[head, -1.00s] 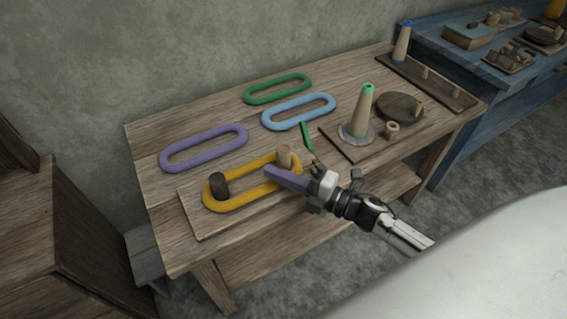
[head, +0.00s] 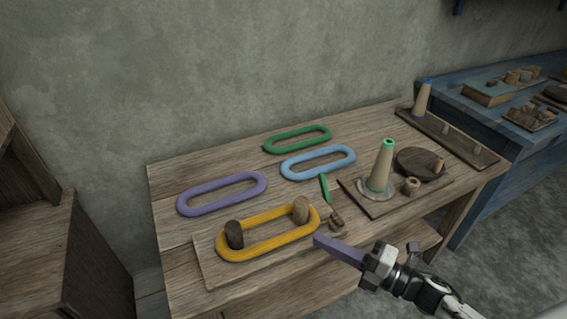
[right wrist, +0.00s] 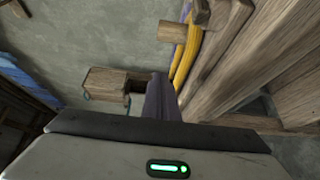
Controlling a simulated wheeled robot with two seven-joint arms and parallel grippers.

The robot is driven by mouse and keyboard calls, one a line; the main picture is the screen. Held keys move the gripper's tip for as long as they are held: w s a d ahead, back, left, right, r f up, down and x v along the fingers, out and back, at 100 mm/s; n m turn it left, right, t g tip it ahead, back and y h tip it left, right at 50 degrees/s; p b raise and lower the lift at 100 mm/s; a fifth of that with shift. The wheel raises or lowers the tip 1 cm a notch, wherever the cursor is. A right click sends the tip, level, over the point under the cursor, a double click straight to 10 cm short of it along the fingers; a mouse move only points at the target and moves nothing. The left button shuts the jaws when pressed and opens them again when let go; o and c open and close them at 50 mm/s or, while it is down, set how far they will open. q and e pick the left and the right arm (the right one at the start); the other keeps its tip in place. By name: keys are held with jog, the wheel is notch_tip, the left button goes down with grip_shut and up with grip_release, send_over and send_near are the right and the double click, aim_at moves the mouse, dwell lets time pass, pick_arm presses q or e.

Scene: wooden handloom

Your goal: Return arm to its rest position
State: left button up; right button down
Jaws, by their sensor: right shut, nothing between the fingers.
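My right gripper (head: 322,243) is shut and empty, its purple-grey fingers together. In the head view it is in front of the wooden table (head: 180,300), to the right of the yellow ring and clear of it. The yellow ring (head: 262,248) lies around a dark peg (head: 234,235) and a light wooden peg (head: 301,209) on a board. In the right wrist view the shut fingers (right wrist: 160,85) point away with nothing between them, and part of the yellow ring (right wrist: 186,58) shows beyond. My left gripper is not in view.
Purple (head: 222,194), green (head: 297,139) and blue (head: 318,162) rings lie behind on the table. A green-tipped cone (head: 381,167) stands at the right, near a small tool with a green handle (head: 324,189). A blue bench (head: 480,135) stands at the far right.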

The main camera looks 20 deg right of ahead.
jog(key=shift+w, duration=0.1)
jog(key=m+h, duration=0.1)
jog(key=w+m+h, duration=0.1)
jog(key=m+t+h, duration=0.1)
jog(key=shift+w+d+m, duration=0.2)
jog(key=shift+w+m, duration=0.1)
jog(key=shift+m, duration=0.1)
jog(key=m+h, duration=0.2)
jog(key=shift+w+d+m, duration=0.2)
jog(key=shift+w+m, duration=0.1)
jog(key=s+a+f+m+g+h, duration=0.25)
jog(key=s+m+g, duration=0.45)
jog(key=s, duration=0.4)
jog(key=s+a+f+m+g+h, duration=0.1)
jog(key=s+a+m+g+h, duration=0.15)
jog(key=s+m+g, duration=0.55)
jog(key=w+a+f+t+y, duration=0.1)
jog(key=a+f+t, duration=0.2)
jog(key=f, duration=0.3)
jog(key=w+a+f+m+t+y, duration=0.1)
jog(key=a+f+t, duration=0.2)
jog(key=f, duration=0.3)
jog(key=shift+t+y, duration=0.3)
jog(key=shift+t, duration=0.5)
